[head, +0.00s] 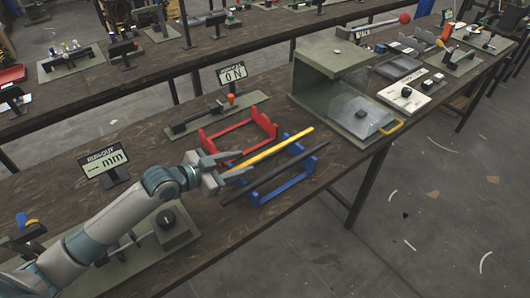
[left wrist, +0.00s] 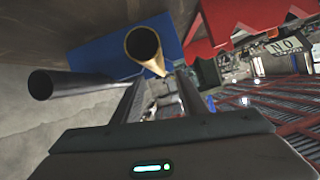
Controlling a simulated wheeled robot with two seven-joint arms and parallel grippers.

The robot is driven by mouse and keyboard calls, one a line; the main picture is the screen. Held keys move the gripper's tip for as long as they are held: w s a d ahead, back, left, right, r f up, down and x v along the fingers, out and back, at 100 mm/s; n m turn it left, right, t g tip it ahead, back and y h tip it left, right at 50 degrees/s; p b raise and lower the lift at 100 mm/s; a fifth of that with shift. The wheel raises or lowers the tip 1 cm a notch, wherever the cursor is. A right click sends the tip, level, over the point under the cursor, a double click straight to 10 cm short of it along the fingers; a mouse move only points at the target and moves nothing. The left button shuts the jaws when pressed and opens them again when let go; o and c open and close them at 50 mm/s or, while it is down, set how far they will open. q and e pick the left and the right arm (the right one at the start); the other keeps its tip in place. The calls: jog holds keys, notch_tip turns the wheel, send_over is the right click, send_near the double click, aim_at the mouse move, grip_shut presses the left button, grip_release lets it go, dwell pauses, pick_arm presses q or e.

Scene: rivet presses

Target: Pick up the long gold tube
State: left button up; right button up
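The long gold tube (head: 275,149) lies on a blue rack (head: 309,164), beside and parallel to a long black tube (head: 278,173). My left gripper (head: 238,163) is at the near-left end of the gold tube, with its fingers apart. In the left wrist view, the round open end of the gold tube (left wrist: 144,46) shows just beyond and between the spread fingers (left wrist: 160,78). The black tube (left wrist: 75,83) is outside the fingers, to the left. Whether a finger touches the gold tube, I cannot tell. My right gripper is not in view.
A red rack (head: 237,138) stands just behind the gold tube. A green press housing (head: 327,75) with a clear guard is to the right. Bare bench lies in front of the blue rack.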

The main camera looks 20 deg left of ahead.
aim_at(256, 158)
pick_arm(q)
jog(key=shift+w+d+f, duration=0.15)
jog(key=shift+w, duration=0.05)
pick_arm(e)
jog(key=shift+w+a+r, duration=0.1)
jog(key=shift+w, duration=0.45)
pick_arm(q)
jog(key=shift+w, duration=0.1)
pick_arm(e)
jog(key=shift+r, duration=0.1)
pick_arm(q)
jog(key=shift+w+d+p, duration=0.45)
jog(key=shift+w+p, duration=0.05)
jog(key=p+x, duration=0.1)
jog(key=x, duration=0.2)
jog(key=shift+w+d+f, duration=0.2)
jog(key=shift+w+d, duration=0.05)
jog(key=shift+w, duration=0.05)
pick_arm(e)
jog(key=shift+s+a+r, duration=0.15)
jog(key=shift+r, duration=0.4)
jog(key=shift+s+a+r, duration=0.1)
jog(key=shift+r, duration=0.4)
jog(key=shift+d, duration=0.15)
pick_arm(q)
grip_shut()
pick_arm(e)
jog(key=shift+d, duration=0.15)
